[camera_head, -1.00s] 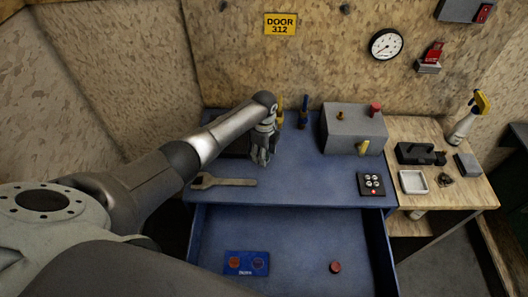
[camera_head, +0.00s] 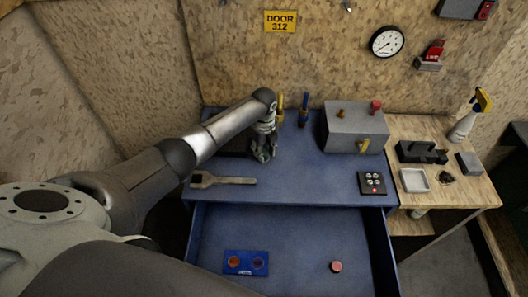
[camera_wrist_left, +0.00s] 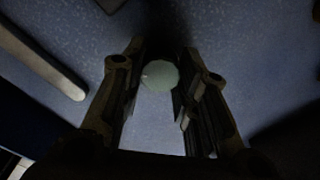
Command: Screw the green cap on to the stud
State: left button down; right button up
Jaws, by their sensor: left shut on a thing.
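My left gripper (camera_head: 263,156) points down over the blue workbench, behind the wrench. In the left wrist view its two fingers (camera_wrist_left: 160,85) stand on either side of a round, pale green cap (camera_wrist_left: 159,75), shut on it. The cap shows from above as a plain disc. In the head view the fingers hide it. I cannot make out the stud; whether it is beneath the cap is hidden. My right gripper is not in view.
A wrench (camera_head: 222,180) lies near the bench's front edge, left of the gripper. A grey box (camera_head: 352,130) with knobs stands to the right, a black button pad (camera_head: 371,183) before it. Below, an open drawer (camera_head: 300,226) holds a blue panel (camera_head: 246,262) and a red round piece (camera_head: 336,266).

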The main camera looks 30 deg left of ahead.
pick_arm(q)
jog(key=m+b, duration=0.1)
jog(key=m, duration=0.2)
jog(key=shift+f+m, duration=0.1)
jog(key=shift+m, duration=0.2)
jog(key=m+b, duration=0.1)
jog(key=m, duration=0.2)
jog(key=shift+m, duration=0.3)
jog(key=c, duration=1.6)
grip_release()
jog(key=shift+m+b, duration=0.3)
jog(key=shift+m, duration=0.2)
jog(key=o, duration=0.6)
jog(key=shift+c, duration=0.2)
notch_tip(320, 180, up, 12)
